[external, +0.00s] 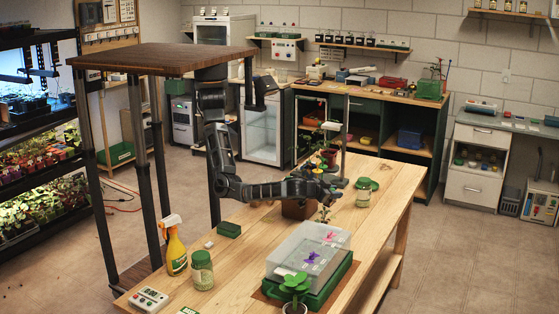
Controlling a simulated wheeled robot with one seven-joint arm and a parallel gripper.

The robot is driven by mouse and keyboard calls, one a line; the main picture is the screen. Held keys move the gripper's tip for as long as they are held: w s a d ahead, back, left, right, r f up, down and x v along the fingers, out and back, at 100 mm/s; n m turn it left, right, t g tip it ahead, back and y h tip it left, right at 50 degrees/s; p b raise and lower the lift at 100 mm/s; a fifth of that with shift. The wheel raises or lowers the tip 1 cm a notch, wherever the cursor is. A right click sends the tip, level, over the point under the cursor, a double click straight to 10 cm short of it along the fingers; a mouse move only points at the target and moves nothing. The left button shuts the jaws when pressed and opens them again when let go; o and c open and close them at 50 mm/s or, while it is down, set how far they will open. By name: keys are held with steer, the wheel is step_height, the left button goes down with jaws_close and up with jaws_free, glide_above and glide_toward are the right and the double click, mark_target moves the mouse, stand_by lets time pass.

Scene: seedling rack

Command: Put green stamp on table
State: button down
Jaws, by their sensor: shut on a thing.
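My gripper (328,196) reaches over the wooden table (243,262) at its middle, above and beside a brown pot (298,208). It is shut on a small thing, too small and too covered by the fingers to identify. A bit of green (339,182) shows at the fingers; I cannot tell whether it is the green stamp or a leaf. A small dark green block (229,229) lies on the table at the left edge, apart from my gripper; I cannot tell whether it is a stamp.
A clear-lidded green tray (318,292) and a potted plant (294,288) stand in front. A spray bottle (175,250), a green-lidded jar (202,270) and a timer (149,298) stand front left. Another jar (363,194) is right of my gripper. Bare wood lies left of the tray.

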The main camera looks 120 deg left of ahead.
steer(key=x, duration=0.4)
steer(key=f+x, duration=0.1)
steer(key=x, duration=0.3)
steer(key=d+f+b+x, duration=0.1)
steer(key=x, duration=0.4)
steer(key=shift+w+d+f, duration=0.15)
steer(key=shift+w+f, duration=0.1)
steer(key=shift+w, duration=0.1)
steer(key=shift+w+f, duration=0.1)
step_height(320, 180, down, 2)
steer(key=shift+f, duration=0.15)
steer(key=shift+p, duration=0.45)
steer(key=shift+f, duration=0.6)
steer(key=shift+f, duration=0.1)
steer(key=c, duration=0.8)
jaws_free()
